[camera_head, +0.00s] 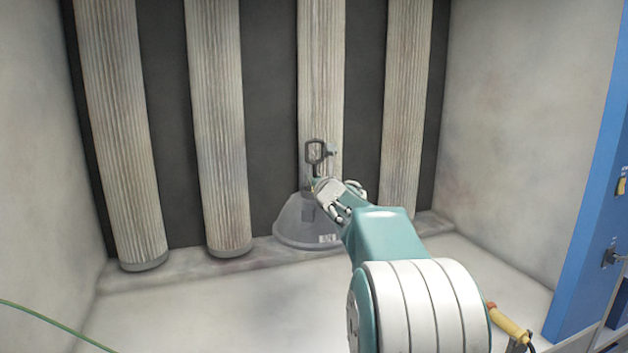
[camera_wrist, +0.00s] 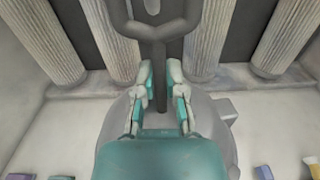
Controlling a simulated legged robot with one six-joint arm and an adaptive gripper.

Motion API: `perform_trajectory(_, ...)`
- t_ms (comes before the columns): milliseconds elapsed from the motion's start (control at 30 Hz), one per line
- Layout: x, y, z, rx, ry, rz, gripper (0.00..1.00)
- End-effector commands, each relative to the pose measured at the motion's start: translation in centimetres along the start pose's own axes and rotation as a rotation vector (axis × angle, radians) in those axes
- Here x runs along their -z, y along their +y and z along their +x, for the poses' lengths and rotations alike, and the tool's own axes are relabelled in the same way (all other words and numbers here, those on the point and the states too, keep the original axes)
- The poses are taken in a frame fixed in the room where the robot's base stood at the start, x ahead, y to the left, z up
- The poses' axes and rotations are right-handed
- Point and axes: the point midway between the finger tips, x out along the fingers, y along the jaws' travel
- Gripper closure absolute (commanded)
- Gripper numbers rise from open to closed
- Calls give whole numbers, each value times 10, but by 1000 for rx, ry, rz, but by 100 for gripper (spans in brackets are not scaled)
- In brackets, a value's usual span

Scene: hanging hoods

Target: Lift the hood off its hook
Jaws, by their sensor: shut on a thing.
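The hood (camera_head: 303,222) is a grey cone with a small label near its rim, at the foot of the third ribbed column. A dark stem with a loop handle (camera_head: 316,151) rises from its top. In the wrist view the loop (camera_wrist: 158,32) is at the top, with a pale stub, apparently the hook (camera_wrist: 152,6), inside it. I cannot tell whether loop and hook touch. My gripper (camera_head: 322,184) is at the stem below the loop. In the wrist view its fingers (camera_wrist: 159,78) stand on both sides of the stem, shut on it. My gripper hides part of the hood.
Several pale ribbed columns (camera_head: 218,120) stand against the dark back wall, over a low ledge (camera_head: 180,268). Light side walls close the bay. A blue frame (camera_head: 590,200) stands at the right. A green cable (camera_head: 50,322) crosses the lower left.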

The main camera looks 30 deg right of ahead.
Motion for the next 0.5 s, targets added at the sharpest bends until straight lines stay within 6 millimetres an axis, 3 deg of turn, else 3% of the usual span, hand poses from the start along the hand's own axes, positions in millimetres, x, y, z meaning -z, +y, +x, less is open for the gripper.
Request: perform_trajectory(500,-2,0,-18,-1,-4,-1,100)
